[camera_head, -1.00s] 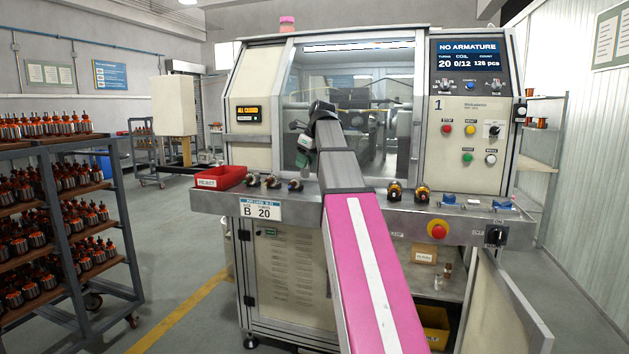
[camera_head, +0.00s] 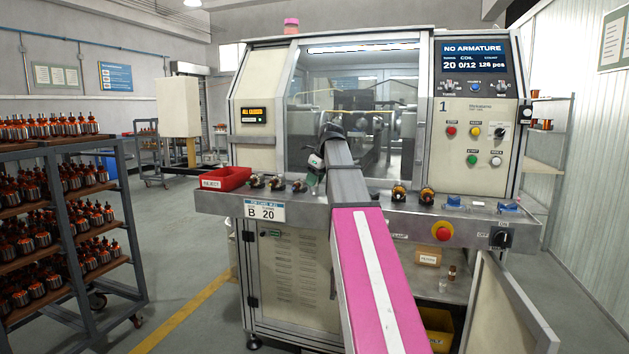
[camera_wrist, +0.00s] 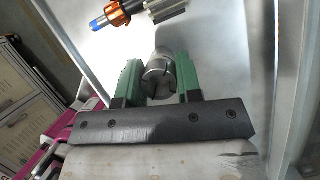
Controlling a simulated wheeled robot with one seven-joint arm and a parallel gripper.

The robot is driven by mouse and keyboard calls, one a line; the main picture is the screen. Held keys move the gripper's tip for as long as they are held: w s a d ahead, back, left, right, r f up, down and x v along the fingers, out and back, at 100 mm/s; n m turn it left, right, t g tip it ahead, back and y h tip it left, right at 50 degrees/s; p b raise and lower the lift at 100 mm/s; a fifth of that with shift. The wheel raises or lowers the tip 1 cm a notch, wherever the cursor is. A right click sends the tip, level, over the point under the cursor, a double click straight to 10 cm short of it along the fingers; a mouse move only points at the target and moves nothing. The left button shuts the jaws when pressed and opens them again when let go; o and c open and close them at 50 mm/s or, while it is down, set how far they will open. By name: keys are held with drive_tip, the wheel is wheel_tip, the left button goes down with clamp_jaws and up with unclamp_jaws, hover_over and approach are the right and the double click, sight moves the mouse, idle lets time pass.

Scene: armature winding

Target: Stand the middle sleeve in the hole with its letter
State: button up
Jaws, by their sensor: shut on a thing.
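In the wrist view, my gripper (camera_wrist: 154,83) has its green fingers on either side of a grey metal cylinder (camera_wrist: 158,68) with slots in its end. It appears to be the sleeve, held between the fingers. No letter is readable on it. In the head view, my gripper (camera_head: 316,165) is small, partly hidden by my own arm, in front of the machine's window above the front ledge. The held cylinder cannot be made out there. I cannot make out a lettered hole in either view.
The winding machine's ledge (camera_head: 340,198) carries several armatures, a red reject bin (camera_head: 221,179) at left and blue blocks (camera_head: 453,203) at right. A label (camera_head: 264,211) reads "B 20". A cabinet door (camera_head: 510,310) stands open below. A rack (camera_head: 70,220) stands at left.

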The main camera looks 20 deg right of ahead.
drive_tip(key=shift+f, duration=0.1)
drive_tip(key=o, duration=1)
